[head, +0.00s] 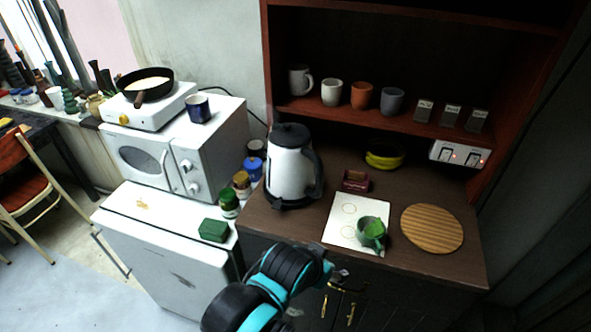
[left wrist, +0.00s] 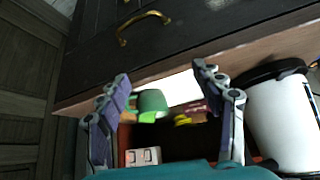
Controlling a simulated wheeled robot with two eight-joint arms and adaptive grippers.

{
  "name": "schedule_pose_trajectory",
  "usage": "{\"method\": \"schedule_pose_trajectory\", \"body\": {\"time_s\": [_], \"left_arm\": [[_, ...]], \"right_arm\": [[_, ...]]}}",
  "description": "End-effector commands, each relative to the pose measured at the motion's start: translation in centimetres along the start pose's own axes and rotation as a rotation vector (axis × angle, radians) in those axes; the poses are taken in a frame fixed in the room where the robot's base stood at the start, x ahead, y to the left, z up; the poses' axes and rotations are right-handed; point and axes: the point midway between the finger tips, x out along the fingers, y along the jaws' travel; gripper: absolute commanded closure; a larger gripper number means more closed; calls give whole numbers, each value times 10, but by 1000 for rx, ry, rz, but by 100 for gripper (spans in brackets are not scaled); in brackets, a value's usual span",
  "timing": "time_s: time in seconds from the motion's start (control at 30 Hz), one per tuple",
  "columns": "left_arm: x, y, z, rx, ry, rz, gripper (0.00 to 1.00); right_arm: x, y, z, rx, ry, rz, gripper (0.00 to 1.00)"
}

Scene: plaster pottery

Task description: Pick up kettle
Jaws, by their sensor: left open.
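The kettle (head: 291,168) is white with a black lid, handle and base. It stands upright on the dark wooden counter, near its left front corner, with its handle on the right side. In the left wrist view the kettle (left wrist: 283,120) is at the right edge, partly cut off. My left gripper (head: 338,274) is in front of the counter's front edge, below and to the right of the kettle and apart from it. In the left wrist view its two fingers (left wrist: 168,100) are spread with nothing held between them. My right gripper is in neither view.
A green cup (head: 371,233) stands on a white mat (head: 342,212), beside a round wooden board (head: 432,229). Small jars (head: 229,204) and a microwave (head: 170,150) are left of the kettle. Cabinet handles (left wrist: 143,22) stick out below the counter.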

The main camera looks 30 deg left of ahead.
Motion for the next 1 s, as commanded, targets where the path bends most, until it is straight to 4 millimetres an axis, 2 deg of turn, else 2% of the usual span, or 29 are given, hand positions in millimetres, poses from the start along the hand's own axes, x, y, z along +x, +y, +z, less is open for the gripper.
{"method": "schedule_pose_trajectory", "body": {"time_s": [0.47,0.5,0.57,0.63,0.77,0.9,1.0], "left_arm": [[0,0,0,0,0,0,33],[0,0,0,0,0,0,36],[-1,0,-1,1,-1,0,52],[-4,-3,-8,4,-9,-2,54],[-20,-15,-43,30,-46,-3,54],[-34,-41,-100,83,-112,12,54],[-37,-65,-136,126,-156,36,54]], "right_arm": [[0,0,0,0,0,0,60],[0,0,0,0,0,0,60],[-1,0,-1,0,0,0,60],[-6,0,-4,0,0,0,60],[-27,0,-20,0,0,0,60],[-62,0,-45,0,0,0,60],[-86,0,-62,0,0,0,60]]}}
